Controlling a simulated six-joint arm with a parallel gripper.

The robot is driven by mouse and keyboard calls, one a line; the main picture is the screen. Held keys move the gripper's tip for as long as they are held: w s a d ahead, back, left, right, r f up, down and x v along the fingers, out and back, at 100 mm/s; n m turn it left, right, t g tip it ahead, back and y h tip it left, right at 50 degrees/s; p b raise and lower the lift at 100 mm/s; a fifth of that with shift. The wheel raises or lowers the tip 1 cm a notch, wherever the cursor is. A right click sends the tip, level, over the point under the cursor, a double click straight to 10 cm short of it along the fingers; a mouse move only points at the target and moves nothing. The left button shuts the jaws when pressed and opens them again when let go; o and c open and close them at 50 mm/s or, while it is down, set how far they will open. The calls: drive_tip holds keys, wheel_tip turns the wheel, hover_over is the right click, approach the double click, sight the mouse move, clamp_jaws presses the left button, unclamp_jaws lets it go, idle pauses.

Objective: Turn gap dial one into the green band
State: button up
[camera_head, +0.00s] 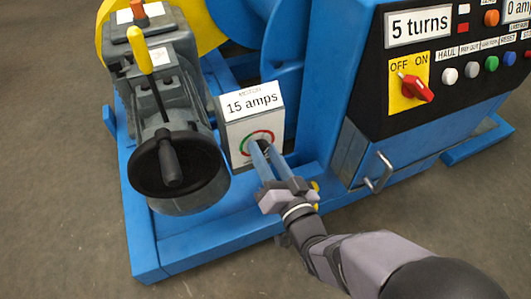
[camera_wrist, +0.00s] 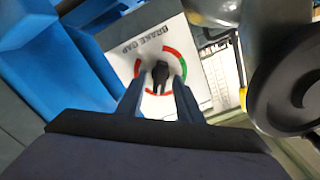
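The gap dial (camera_head: 261,136) is on the front of a white box under a "15 amps" display, its ring part green, part red. In the wrist view the dial (camera_wrist: 162,53) sits by an upside-down "BRAKE GAP" label, with green on the right side of the ring and red elsewhere. Its black knob (camera_wrist: 160,73) is in the middle; I cannot tell where it points. My gripper (camera_head: 261,152) is at the dial in the head view. In the wrist view my gripper (camera_wrist: 159,85) is open, one finger on each side of the knob, with gaps showing.
A grey motor with a black handwheel (camera_head: 178,165) stands close left of the box; the wheel also shows in the wrist view (camera_wrist: 288,85). A blue cabinet with a red switch (camera_head: 416,88) and several buttons is on the right. The blue base frame (camera_head: 200,246) runs below.

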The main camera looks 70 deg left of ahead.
clamp_jaws()
drive_tip(key=shift+n, duration=0.4)
drive_tip(key=shift+s+f+n+b, duration=0.15)
drive_tip(key=shift+n+b, duration=0.45)
drive_tip(key=shift+n, duration=2.35)
drive_tip(key=shift+s+n+b, duration=0.1)
drive_tip(key=shift+n+b, duration=0.5)
drive_tip(key=shift+n, duration=2.4)
drive_tip(key=shift+s+f+n+b, duration=0.15)
drive_tip(key=shift+n+b, duration=0.45)
drive_tip(key=shift+n, duration=2.35)
drive_tip(key=shift+r, duration=0.1)
unclamp_jaws()
